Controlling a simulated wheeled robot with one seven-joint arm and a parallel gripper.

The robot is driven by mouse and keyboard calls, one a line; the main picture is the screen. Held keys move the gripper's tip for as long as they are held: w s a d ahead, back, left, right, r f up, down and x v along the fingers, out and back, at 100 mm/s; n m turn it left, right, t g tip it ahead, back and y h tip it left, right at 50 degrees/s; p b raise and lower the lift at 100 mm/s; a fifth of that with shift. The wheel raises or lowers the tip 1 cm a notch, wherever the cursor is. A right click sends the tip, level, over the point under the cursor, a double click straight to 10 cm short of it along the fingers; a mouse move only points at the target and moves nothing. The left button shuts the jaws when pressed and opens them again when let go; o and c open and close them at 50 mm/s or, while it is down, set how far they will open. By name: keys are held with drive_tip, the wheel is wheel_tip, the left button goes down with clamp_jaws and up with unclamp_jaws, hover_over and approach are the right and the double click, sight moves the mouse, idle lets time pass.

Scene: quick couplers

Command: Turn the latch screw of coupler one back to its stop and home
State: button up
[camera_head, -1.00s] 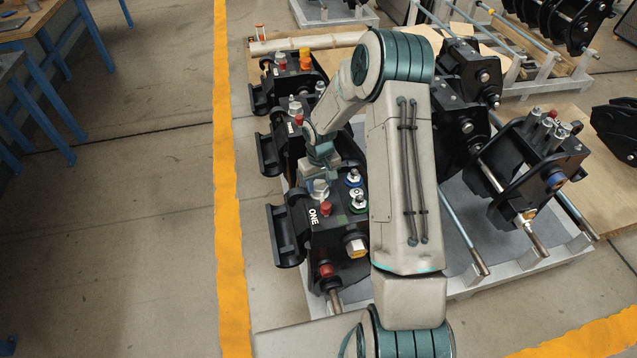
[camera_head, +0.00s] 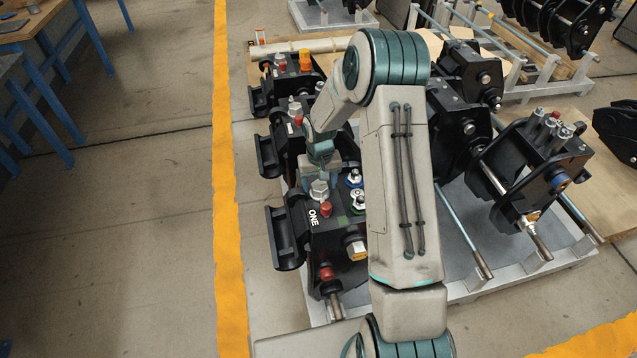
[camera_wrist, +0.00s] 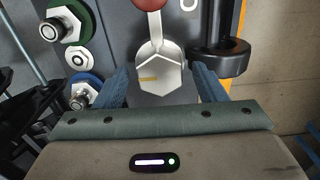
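Coupler one (camera_head: 308,240) is a black block with the letters ONE on top, in the front left of the head view. Its latch screw (camera_head: 319,190) is a grey hex head at the top. In the wrist view the screw's hex head (camera_wrist: 160,74), with a yellow mark on its face, lies between my blue fingertips. My gripper (camera_wrist: 160,84) is open, with a visible gap on each side of the hex. In the head view my gripper (camera_head: 321,172) is just behind the screw, partly hidden by my wrist. I cannot tell its height over the screw.
A red cap (camera_head: 327,209) sits close to the screw. Green-ringed (camera_wrist: 66,22) and blue-ringed (camera_wrist: 84,92) fittings are at the left in the wrist view. A black cylinder (camera_wrist: 222,58) is at the right. Other couplers (camera_head: 290,130) stand behind.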

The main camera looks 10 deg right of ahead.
sight(320, 185)
drive_tip(key=shift+r, duration=0.15)
wheel_tip(320, 185, up, 14)
drive_tip(key=b, duration=0.1)
drive_tip(key=shift+f, duration=0.2)
idle(0.4)
drive_tip(key=s+r+t, duration=0.1)
drive_tip(key=s+r, duration=1)
drive_tip(key=s, duration=0.3)
drive_tip(key=s+t, duration=0.2)
drive_tip(key=s, duration=1.2)
drive_tip(key=shift+a+r, duration=0.25)
drive_tip(key=shift+r, duration=0.15)
